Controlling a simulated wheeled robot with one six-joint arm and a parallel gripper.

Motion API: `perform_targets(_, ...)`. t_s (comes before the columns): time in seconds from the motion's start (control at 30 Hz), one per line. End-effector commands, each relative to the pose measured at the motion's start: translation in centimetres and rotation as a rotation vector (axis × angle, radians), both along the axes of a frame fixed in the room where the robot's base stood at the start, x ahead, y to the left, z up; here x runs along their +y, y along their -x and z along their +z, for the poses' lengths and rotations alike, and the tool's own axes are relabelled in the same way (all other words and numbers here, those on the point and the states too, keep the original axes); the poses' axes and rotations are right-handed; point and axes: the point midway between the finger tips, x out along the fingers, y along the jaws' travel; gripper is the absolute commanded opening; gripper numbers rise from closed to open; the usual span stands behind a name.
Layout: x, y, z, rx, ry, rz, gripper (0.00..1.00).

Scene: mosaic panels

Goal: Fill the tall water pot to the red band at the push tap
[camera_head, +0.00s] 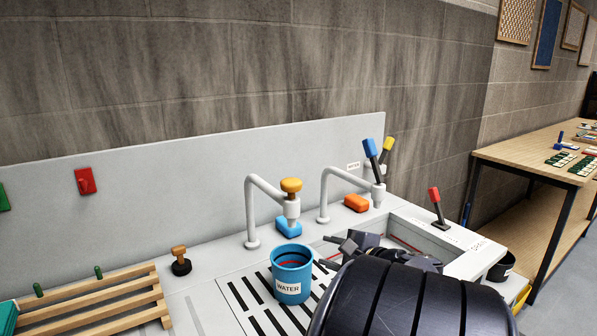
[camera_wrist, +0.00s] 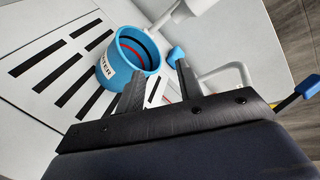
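The blue water pot (camera_head: 291,276), labelled WATER, stands upright on the slotted drain board (camera_head: 237,294). A red band shows on its inside wall; I cannot make out a water level. The push tap (camera_head: 291,200), a bent white pipe with an orange-yellow knob, has its spout above the pot's back edge. The pot also shows in the wrist view (camera_wrist: 128,62), beyond my fingers. My gripper (camera_head: 352,243) is to the right of the pot in the head view. In the wrist view, its two fingers (camera_wrist: 160,80) are apart with nothing held between them.
A second tap (camera_head: 324,195) with blue and yellow levers stands right of the push tap. A blue block (camera_head: 289,227) and an orange block (camera_head: 356,203) lie behind. A sink basin (camera_head: 405,232) and a red lever (camera_head: 435,200) are at right; a wooden rack (camera_head: 95,300) is at left.

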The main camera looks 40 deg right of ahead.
Motion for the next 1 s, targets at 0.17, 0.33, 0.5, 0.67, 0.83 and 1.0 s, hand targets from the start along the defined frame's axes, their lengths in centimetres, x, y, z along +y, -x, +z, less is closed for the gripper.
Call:
perform_targets(0.17,0.1,0.1,3.5,-0.035,0.31,0.073,0.2)
perform_targets(0.33,0.3,0.2,6.4,-0.062,0.604,0.138,0.06)
perform_targets(0.5,0.5,0.3,9.4,-0.085,0.899,0.194,0.0)
perform_targets(0.67,0.9,0.5,12.1,-0.1,1.176,0.243,0.0)
perform_targets(0.83,1.4,0.8,15.0,-0.107,1.471,0.29,0.0)
perform_targets(1.0,1.9,1.1,17.5,-0.106,1.735,0.326,0.0)
